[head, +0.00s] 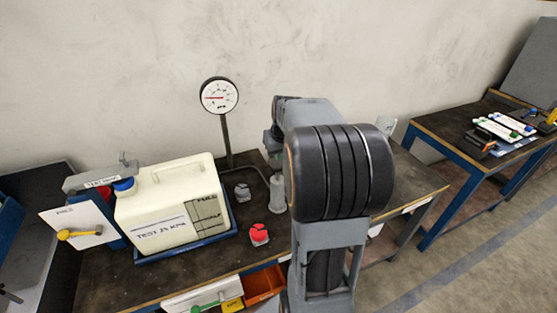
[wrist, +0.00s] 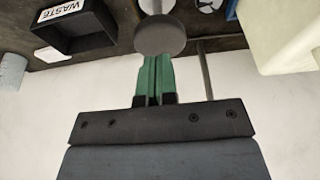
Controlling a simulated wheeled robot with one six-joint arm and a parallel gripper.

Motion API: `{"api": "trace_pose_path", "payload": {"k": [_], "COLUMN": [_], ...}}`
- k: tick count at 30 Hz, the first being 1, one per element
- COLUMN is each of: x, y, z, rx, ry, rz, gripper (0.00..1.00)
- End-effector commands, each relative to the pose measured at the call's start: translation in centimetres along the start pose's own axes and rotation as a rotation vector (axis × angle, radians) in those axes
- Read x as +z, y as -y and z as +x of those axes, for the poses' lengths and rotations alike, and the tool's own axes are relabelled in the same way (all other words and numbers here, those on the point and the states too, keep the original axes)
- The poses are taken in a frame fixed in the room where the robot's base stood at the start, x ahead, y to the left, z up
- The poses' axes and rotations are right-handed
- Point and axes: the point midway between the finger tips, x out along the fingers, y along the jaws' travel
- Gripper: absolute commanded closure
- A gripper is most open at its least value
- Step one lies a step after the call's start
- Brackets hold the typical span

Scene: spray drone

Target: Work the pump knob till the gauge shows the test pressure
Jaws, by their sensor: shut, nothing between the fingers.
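The round gauge (head: 219,95) stands on a post behind the tank. Its red needle points left; the numbers are too small to read. The cream tank (head: 165,205) bears a label that seems to read "TEST 25 KPA". A pale pump cylinder (head: 277,194) stands right of the tank, its top partly hidden by my arm. In the wrist view the grey round pump knob (wrist: 160,35) sits over the pale cylinder. My gripper (wrist: 154,60) has its green fingers shut together, empty, with the tips at the knob's edge. I cannot tell whether they touch it.
A black waste bin (wrist: 75,28) is left in the wrist view. An orange drawer bin (head: 263,285) is at the front. A second table (head: 435,133) stands right.

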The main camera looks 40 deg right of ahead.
Motion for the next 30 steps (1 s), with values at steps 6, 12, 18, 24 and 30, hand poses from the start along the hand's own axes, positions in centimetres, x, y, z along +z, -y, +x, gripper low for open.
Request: {"api": "trace_pose_path", "payload": {"k": [6,12,18,24,30], "x": [-0.1,-0.1,-0.1,-0.1,-0.1], "y": [0.0,0.0,0.0,0.0,0.0], "z": [-3.9,-6.0,-6.7,-6.8,-6.7], "rx": [0.002,0.002,0.002,0.002,0.001], "ry": [-0.006,-0.005,-0.004,-0.004,-0.004], "rz": [0.000,-0.001,0.000,0.000,0.000], "gripper": [1.00,1.00,1.00,1.00,1.00]}}
